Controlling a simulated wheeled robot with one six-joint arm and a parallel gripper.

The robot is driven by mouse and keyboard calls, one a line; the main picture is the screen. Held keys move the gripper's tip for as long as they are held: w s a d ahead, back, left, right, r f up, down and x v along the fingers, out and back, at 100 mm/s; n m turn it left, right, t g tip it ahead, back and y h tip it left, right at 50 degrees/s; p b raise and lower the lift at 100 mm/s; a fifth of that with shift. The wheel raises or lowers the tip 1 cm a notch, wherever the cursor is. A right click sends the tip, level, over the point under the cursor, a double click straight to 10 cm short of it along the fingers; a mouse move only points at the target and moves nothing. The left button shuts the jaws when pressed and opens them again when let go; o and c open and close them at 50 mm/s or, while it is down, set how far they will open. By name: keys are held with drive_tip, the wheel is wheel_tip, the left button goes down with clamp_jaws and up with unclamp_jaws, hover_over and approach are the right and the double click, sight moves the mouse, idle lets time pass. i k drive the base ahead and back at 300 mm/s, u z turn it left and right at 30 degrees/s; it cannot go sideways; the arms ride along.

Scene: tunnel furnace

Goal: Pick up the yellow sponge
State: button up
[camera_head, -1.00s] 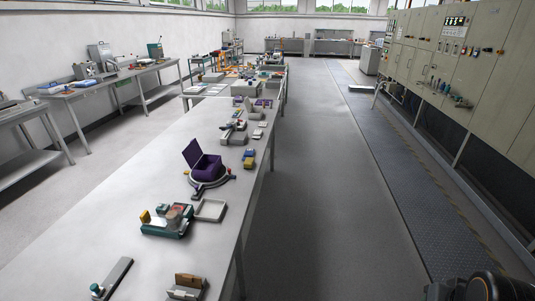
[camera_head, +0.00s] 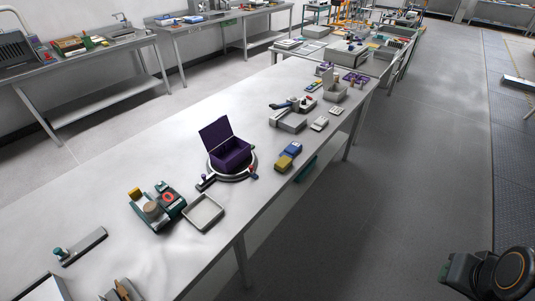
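A small yellow block (camera_head: 284,163) lies near the right edge of the long grey table (camera_head: 110,175), close beside a blue item (camera_head: 293,149). A second small yellow piece (camera_head: 134,193) sits at the back left of a green tray-like holder (camera_head: 170,207), nearer to me. Both are too small to tell for sure which one is the sponge. My gripper is not in view. Only a dark part of my arm with an orange ring shows at the bottom right, well away from both yellow pieces.
An open purple box (camera_head: 232,155) stands on a round base between the two yellow pieces. An empty shallow grey tray (camera_head: 203,212) lies at the table edge. Side benches (camera_head: 110,50) line the left wall. The floor (camera_head: 400,190) right of the table is clear.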

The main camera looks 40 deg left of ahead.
sight(283, 163)
drive_tip(key=u, duration=1.05)
drive_tip(key=i, duration=1.15)
drive_tip(key=u, duration=1.1)
